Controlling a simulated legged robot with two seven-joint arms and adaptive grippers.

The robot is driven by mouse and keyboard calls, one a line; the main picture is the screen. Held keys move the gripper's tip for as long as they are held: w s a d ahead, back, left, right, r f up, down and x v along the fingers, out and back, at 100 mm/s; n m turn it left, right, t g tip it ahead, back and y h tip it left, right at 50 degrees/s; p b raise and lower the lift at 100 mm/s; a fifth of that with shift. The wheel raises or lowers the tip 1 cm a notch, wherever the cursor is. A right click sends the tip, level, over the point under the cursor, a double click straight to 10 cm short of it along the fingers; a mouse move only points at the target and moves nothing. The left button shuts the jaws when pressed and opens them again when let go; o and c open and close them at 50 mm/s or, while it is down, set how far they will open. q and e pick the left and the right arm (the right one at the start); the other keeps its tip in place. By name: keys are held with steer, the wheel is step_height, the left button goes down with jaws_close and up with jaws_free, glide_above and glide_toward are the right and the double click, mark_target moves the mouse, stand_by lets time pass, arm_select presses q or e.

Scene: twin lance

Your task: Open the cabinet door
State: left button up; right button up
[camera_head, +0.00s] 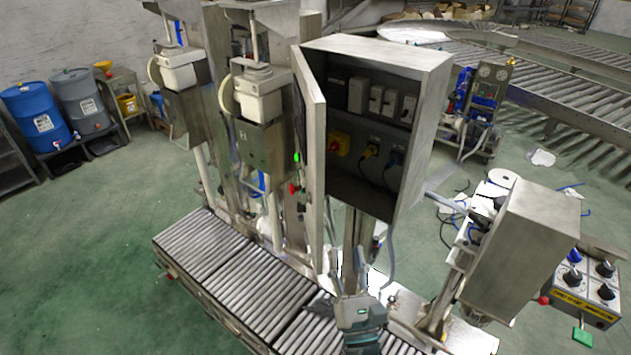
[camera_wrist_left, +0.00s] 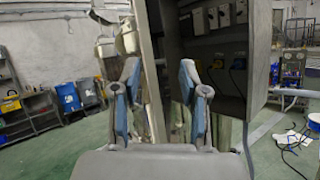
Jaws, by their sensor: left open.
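The grey metal cabinet (camera_head: 425,75) stands on a post in the middle of the head view. Its door (camera_head: 312,150) is hinged at the left and stands swung out, with the inside showing. Sockets, switches and plugs sit inside. My left gripper (camera_head: 348,278) is open and empty, below the door's lower edge in the picture. In the left wrist view the open gripper (camera_wrist_left: 160,85) faces the cabinet (camera_wrist_left: 260,60). The pale door edge (camera_wrist_left: 150,60) shows between its fingers. I cannot tell whether they touch it. My right gripper is not in view.
A roller conveyor (camera_head: 235,280) runs below the cabinet. Steel machine columns (camera_head: 255,140) stand to its left. A metal box (camera_head: 525,250) and a control box (camera_head: 590,290) with knobs stand at the right. Blue and grey drums (camera_head: 35,115) are far left. Green floor there is clear.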

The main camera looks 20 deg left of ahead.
mark_target(322, 184)
arm_select(q)
steer(key=w+a+r+p, duration=0.1)
steer(key=w+a+r, duration=0.1)
steer(key=w+a, duration=0.1)
steer(key=w+a+r+n+p, duration=0.1)
steer(key=w+a+r+p, duration=0.1)
steer(key=w+a+r, duration=0.1)
steer(key=w+a+r+n+p, duration=0.1)
steer(key=w+a+r, duration=0.1)
steer(key=w, duration=0.3)
steer(key=shift+w+a+r+p, duration=0.35)
steer(key=shift+a+r, duration=0.05)
steer(key=shift+r, duration=0.3)
steer(key=shift+w+a+r, duration=0.15)
steer(key=shift+w+a, duration=0.2)
steer(key=shift+w, duration=0.15)
jaws_close()
